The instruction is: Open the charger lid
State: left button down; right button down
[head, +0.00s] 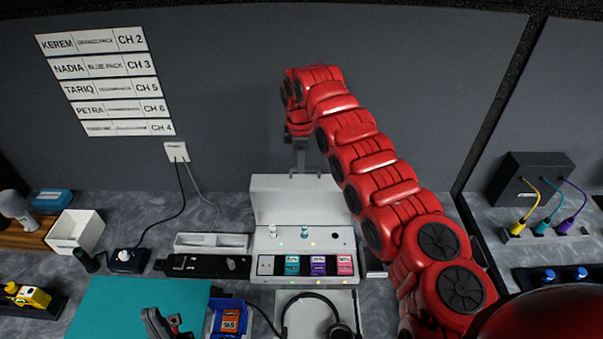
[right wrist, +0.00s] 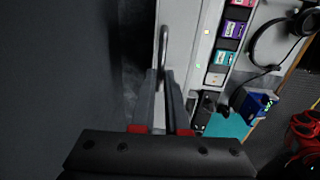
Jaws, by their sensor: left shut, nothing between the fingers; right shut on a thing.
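The charger (head: 345,259) is a white box in the middle of the worktop, with white, teal, purple and pink packs in its front row. Its white lid (head: 288,198) stands raised at the back, with the slots uncovered. My right gripper (head: 301,165) reaches over to the lid's top edge. In the right wrist view my right gripper (right wrist: 164,82) is shut on the lid's grey bar handle (right wrist: 163,45). The hinge is not clearly visible. My left gripper (head: 166,322) is shut and empty over the teal mat, low in the head view.
A headset (head: 315,296) lies in front of the charger. A blue bin (head: 228,317) with an orange pack is beside the teal mat (head: 125,300). A black strip device (head: 205,265) lies left of the charger. The grey wall (head: 230,95) is close behind the lid.

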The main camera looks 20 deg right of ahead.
jog(key=shift+w+f, duration=0.15)
jog(key=shift+w, duration=0.1)
jog(key=c, duration=1.3)
grip_release()
jog(key=shift+d, duration=0.1)
jog(key=shift+c, duration=0.2)
jog(key=o, duration=0.4)
jog(key=shift+r, duration=0.25)
jog(key=r+p, duration=0.1)
jog(key=r, duration=0.4)
jog(key=r+p, duration=0.1)
jog(key=r, duration=0.5)
jog(key=s+r+p, duration=0.1)
jog(key=r+p, duration=0.1)
jog(key=r, duration=0.4)
jog(key=shift+a, duration=0.2)
